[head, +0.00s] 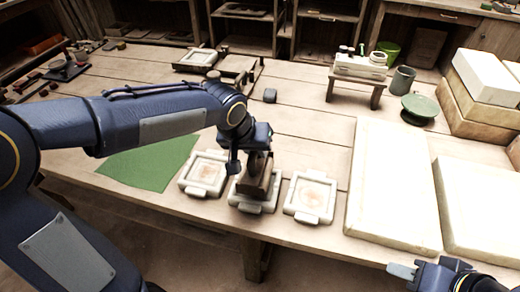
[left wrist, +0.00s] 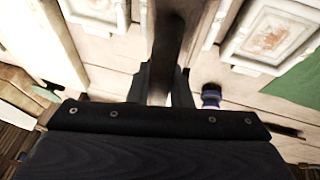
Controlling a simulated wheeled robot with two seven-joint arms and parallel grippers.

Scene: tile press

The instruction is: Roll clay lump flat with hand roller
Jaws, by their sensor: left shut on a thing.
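My left gripper (head: 257,155) points down over the middle of three pale tile moulds (head: 255,205). It is shut on a dark brown block-like tool (head: 258,184), which stands upright over that mould. Whether it touches the mould is hard to tell. In the left wrist view the dark tool (left wrist: 170,35) shows blurred between the fingers (left wrist: 168,85). I cannot make out a hand roller for sure, nor a clay lump; the middle mould's inside is hidden by the tool. My right gripper (head: 402,271) is at the lower right, partly cut off, its jaw opening unclear.
The left mould (head: 205,174) and right mould (head: 311,197) hold brownish, flat patches. A green cloth (head: 150,163) lies at left, large pale slabs (head: 395,185) at right. Bare tabletop lies between.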

